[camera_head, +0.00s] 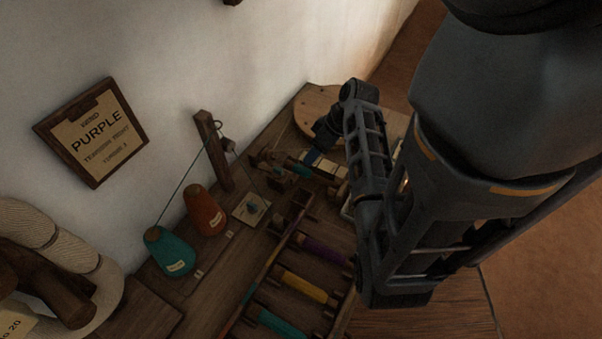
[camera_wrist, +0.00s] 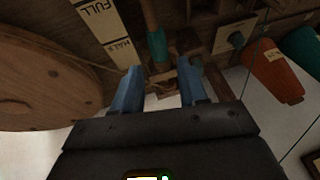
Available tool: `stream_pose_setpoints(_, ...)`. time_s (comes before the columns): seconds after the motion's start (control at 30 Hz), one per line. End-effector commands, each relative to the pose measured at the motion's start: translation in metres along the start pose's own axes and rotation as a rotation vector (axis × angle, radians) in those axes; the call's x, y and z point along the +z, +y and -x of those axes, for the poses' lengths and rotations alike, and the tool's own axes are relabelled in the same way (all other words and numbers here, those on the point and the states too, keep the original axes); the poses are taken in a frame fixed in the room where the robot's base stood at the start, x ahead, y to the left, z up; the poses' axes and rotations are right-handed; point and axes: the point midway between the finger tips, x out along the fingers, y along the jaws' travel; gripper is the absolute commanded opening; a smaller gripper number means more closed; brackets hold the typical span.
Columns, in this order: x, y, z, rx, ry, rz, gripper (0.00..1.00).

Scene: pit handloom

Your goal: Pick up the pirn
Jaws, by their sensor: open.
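In the wrist view a slim wooden rod with a teal-wound end (camera_wrist: 157,46), which looks like a pirn, lies just beyond my gripper (camera_wrist: 160,88). The gripper's blue fingers are apart, with nothing clearly held between them. Small wooden parts show between and beyond the fingertips; whether they touch is unclear. In the head view my gripper (camera_head: 314,156) is low over the bench's back part, largely hidden by my arm. A rack there holds rods wound in purple (camera_head: 322,247), yellow (camera_head: 305,286) and teal (camera_head: 279,322). A framed sign (camera_head: 95,133) reads PURPLE.
Orange (camera_head: 206,213) and teal (camera_head: 168,252) cones stand along the wall, near a wooden post (camera_head: 212,150) with a thread. A pale gauge marked FULL (camera_wrist: 105,30) and a round wooden disc (camera_wrist: 45,75) lie near the gripper.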

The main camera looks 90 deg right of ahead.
Motion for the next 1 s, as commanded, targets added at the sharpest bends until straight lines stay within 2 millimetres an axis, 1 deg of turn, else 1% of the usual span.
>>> stream_pose_setpoints(0.07, 0.001, 0.003, 0.0, -0.01, -0.001, -0.004, 0.42)
stream_pose_setpoints(0.37, 0.002, 0.003, -0.029, -0.012, -0.001, -0.003, 0.42)
stream_pose_setpoints(0.6, 0.003, 0.003, -0.062, -0.011, -0.002, -0.003, 0.42)
stream_pose_setpoints(0.7, 0.003, 0.003, -0.072, -0.009, -0.001, -0.003, 0.42)
stream_pose_setpoints(0.8, 0.003, 0.003, -0.076, -0.009, -0.001, -0.002, 0.42)
stream_pose_setpoints(1.0, 0.003, 0.003, -0.076, -0.009, -0.001, -0.002, 0.41)
